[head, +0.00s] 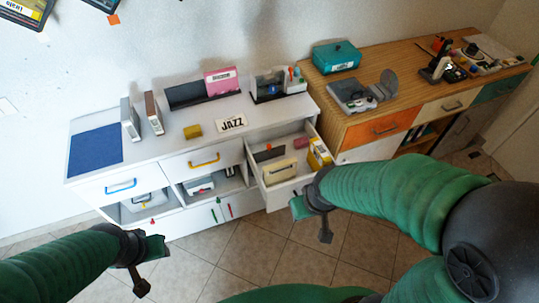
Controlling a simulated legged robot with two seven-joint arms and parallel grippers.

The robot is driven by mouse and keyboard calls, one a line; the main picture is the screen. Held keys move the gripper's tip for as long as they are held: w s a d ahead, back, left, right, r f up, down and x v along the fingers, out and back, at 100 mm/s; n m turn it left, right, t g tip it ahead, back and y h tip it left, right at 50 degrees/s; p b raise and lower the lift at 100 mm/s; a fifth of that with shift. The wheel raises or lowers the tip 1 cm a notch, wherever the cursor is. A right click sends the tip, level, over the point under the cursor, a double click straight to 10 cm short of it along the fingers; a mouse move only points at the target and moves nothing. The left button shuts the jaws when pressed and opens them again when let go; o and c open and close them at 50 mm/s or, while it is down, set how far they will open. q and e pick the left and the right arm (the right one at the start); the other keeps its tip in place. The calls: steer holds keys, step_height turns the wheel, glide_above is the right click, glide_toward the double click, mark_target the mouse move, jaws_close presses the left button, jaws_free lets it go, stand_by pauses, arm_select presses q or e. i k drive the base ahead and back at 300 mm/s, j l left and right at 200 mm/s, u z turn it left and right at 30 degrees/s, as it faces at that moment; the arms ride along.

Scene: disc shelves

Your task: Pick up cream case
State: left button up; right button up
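The cream case (280,171) stands in the open white drawer (257,177) at the front right of the white cabinet. A dark upright item is behind it and a yellow item (319,153) to its right. My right gripper (312,221) is in front of the drawer, below and right of the case in the picture, apart from it. Its fingers are spread, with nothing between them. My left gripper (149,267) is low at the left, over the floor in front of the cabinet. It looks open and empty.
The white cabinet top (165,157) holds a blue mat (95,150), upright cases, a yellow block (192,131), a JAZZ sign (231,123) and a pink case (221,81). A wooden cabinet (400,95) adjoins on the right. The tiled floor in front is clear.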

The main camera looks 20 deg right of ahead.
mark_target(275, 173)
steer(key=i+j+z, duration=0.3)
steer(key=i, duration=0.25)
steer(key=i+j+z, duration=0.3)
steer(key=i+j, duration=0.2)
steer(key=j, duration=0.2)
